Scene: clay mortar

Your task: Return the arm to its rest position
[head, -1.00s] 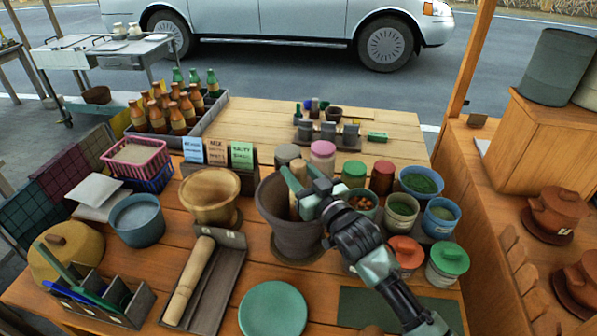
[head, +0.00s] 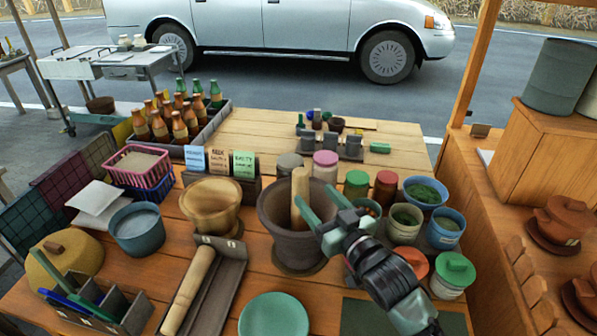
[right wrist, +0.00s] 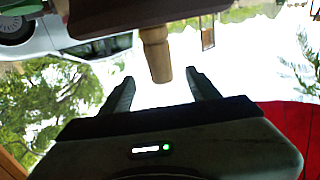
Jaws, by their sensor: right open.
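The dark clay mortar (head: 287,240) stands on the wooden table. A wooden pestle (head: 300,197) stands upright in it, leaning on or near its inner wall. My right gripper (head: 320,208) is open and empty, just right of the pestle and over the mortar's right rim. The fingers point towards the pestle, which appears apart from them. In the right wrist view, the pestle (right wrist: 155,52) shows beyond the gap between the open fingertips (right wrist: 160,78). My left gripper is not in view.
Several jars and bowls, including a green-lidded jar (head: 453,271) and a red-lidded jar (head: 411,263), crowd around my right forearm. A brown bowl (head: 211,203), a wooden roller (head: 190,287) in a tray and a green plate (head: 273,316) lie left and in front.

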